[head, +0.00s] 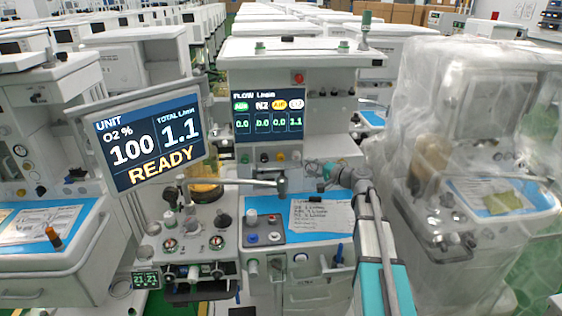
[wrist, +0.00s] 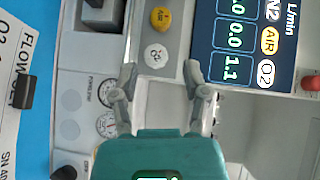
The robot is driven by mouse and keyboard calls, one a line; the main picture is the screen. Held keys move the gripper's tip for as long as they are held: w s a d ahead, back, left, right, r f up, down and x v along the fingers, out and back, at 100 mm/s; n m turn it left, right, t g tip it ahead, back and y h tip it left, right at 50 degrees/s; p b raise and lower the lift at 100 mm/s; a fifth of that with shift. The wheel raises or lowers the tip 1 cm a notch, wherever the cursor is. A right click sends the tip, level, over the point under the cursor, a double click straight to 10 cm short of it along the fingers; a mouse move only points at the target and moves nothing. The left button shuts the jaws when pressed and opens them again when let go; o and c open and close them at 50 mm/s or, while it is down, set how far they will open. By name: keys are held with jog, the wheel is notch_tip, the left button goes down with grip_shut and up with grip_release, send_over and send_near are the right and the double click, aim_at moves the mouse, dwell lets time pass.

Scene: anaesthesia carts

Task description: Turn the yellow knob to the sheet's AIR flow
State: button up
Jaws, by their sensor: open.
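The yellow AIR knob (wrist: 160,18) is on the cart's panel at the top of the wrist view, beyond the white knob (wrist: 155,56). My gripper (wrist: 159,72) is open and empty; its fingertips flank the white knob's side of the panel, and the yellow knob is outside them. The flow display (head: 269,114) reads 0.0 under AIR and 1.1 in the last column. The sheet (head: 322,217) lies on the blue work surface; its small lines are too blurred to read surely.
The unit screen (head: 148,139) at left reads O2 100, total 1.1, READY. A grey bar (head: 240,182) with a dark end juts out below the knobs. Pressure gauges (wrist: 107,124) are beside my fingers. A plastic-covered cart (head: 470,140) stands right.

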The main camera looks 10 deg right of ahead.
aim_at(283, 159)
dwell(0.4)
jog(key=b+x, duration=0.1)
jog(key=x, duration=1.2)
jog(key=shift+w+a, duration=0.25)
jog(key=shift+w, duration=0.05)
grip_shut()
